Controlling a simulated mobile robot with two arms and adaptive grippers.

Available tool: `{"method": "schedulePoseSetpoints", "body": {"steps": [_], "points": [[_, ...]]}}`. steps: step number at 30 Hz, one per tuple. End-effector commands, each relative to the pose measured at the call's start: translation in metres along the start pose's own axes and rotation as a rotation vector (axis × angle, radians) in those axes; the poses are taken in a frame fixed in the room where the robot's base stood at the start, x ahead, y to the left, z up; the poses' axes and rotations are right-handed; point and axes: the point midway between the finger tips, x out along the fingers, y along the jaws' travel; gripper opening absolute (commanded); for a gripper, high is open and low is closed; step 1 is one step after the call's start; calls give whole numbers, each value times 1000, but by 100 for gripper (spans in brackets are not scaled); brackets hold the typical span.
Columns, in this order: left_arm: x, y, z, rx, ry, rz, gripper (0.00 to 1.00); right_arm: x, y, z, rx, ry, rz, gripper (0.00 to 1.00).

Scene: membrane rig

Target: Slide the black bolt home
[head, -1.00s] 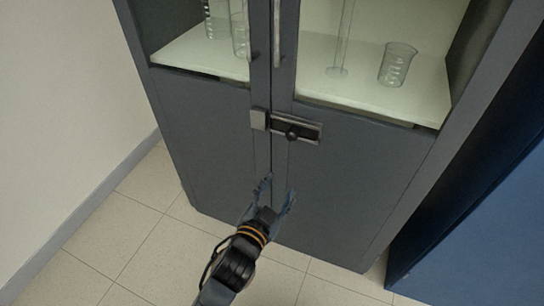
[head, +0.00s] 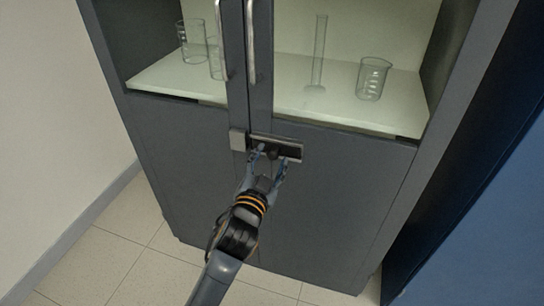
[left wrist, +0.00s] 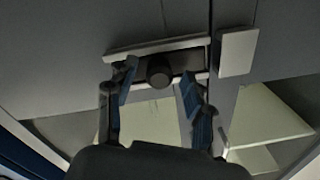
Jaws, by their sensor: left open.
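The black bolt (head: 272,153) has a round knob and lies on a pale backing plate on the cabinet's right door. The pale catch block (head: 238,140) is on the left door, just left of the plate. In the left wrist view the knob (left wrist: 158,72) is near the middle and the catch (left wrist: 238,52) is to its right. My left gripper (head: 271,161) is open, its fingers on either side of the knob. In the left wrist view its fingertips (left wrist: 158,82) show gaps to the knob on both sides. My right gripper is not in view.
The grey cabinet (head: 330,200) has two upright door handles (head: 251,42) above the bolt. Glassware, including a beaker (head: 372,78), stands on the shelf behind glass. A blue surface (head: 470,210) is at the right. Floor shows at the lower left.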

Motion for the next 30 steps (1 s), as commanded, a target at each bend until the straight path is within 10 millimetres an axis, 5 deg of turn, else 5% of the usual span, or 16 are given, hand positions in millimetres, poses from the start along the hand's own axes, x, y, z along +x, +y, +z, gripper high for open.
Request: {"method": "schedulePoseSetpoints", "body": {"steps": [14, 22, 30], "points": [[18, 0, 0, -2, 0, 1, 52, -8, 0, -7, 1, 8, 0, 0], [18, 0, 0, -1, 0, 1, 3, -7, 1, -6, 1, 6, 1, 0], [18, -1, 1, -1, -1, 0, 0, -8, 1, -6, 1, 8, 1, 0]]}}
